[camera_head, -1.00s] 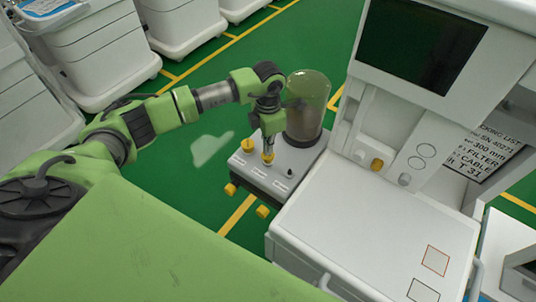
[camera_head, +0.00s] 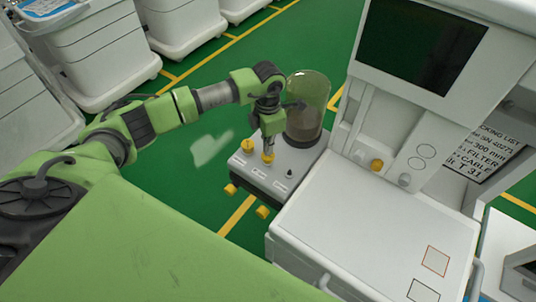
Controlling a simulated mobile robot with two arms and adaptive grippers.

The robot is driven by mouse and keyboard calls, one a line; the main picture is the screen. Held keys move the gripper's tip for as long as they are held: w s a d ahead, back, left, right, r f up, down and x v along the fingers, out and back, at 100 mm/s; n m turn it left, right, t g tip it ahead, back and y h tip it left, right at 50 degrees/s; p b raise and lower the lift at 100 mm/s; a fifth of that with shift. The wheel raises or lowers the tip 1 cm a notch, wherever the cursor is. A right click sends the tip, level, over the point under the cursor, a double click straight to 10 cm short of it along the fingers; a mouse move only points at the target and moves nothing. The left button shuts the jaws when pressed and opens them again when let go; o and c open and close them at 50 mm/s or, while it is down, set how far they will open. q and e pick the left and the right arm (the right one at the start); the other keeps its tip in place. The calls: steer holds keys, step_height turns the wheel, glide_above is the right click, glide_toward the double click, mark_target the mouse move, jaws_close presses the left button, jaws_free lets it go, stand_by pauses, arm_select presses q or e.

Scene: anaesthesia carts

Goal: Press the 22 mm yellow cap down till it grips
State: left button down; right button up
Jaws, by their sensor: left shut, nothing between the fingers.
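My left gripper (camera_head: 268,151) points down over the white block beside the anaesthesia cart, shut, with its tips on or just above a yellow cap (camera_head: 268,157) on the block's top. The fingers hide part of that cap; I cannot tell whether they touch it. Another yellow cap (camera_head: 248,145) sits on the top to the left. Two more yellow caps stick out of the block's front, one at the left (camera_head: 230,189) and one lower (camera_head: 262,211). The sizes on the block's labels are too small to read. My right gripper is not in view.
A clear cylinder (camera_head: 307,105) with grey contents stands behind my gripper on the white block (camera_head: 285,165). A small dark peg (camera_head: 289,173) is to the right. The white cart's flat top (camera_head: 375,225) is clear. A dark screen (camera_head: 420,45) rises behind it.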

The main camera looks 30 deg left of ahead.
arm_select(q)
steer(key=shift+f+b, duration=0.9)
steer(key=shift+f, duration=0.1)
stand_by(0.7)
steer(key=shift+r+p, duration=2.1)
steer(key=shift+r, duration=1.45)
steer(key=shift+r, duration=0.1)
step_height(320, 180, up, 12)
